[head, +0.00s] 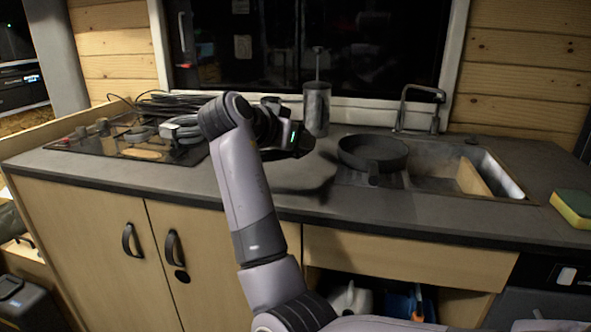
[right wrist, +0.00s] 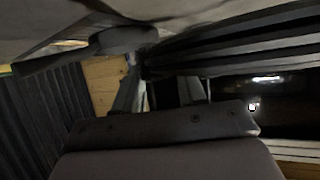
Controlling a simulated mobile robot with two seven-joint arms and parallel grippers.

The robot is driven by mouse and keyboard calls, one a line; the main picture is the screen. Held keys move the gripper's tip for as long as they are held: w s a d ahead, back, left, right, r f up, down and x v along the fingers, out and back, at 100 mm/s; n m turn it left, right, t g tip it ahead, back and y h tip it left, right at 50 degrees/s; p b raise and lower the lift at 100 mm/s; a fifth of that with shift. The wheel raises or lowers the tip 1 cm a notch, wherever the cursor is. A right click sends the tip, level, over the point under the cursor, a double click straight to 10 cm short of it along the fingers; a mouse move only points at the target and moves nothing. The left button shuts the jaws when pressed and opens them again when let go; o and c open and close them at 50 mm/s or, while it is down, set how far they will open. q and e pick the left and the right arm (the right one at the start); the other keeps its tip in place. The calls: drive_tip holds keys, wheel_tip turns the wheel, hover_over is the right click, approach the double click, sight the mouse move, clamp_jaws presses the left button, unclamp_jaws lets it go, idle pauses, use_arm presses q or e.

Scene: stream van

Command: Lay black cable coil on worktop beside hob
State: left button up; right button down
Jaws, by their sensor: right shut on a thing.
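The black cable coil (head: 172,103) shows in the head view as loose dark loops above the back of the hob, partly behind my right arm. The hob (head: 105,143) is a dark plate at the left end of the grey worktop (head: 235,178). My right gripper (head: 303,146) is over the worktop between hob and sink, its fingers mostly hidden. In the right wrist view its fingers (right wrist: 162,88) are shut on thick black strands (right wrist: 245,45), which look like the cable. Whether the coil touches the hob is unclear. My left gripper is not in view.
A dark pan (head: 373,152) stands by the sink (head: 435,165), right of the gripper. A metal canister (head: 316,108) stands at the window. A sponge (head: 573,205) lies far right. The worktop's front middle is clear.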

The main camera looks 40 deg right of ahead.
sight(296, 183)
drive_tip(key=shift+f+b, duration=0.3)
drive_tip(key=shift+f, duration=2.5)
drive_tip(key=c, duration=0.6)
unclamp_jaws()
drive_tip(key=shift+f, duration=0.15)
drive_tip(key=shift+c, duration=0.2)
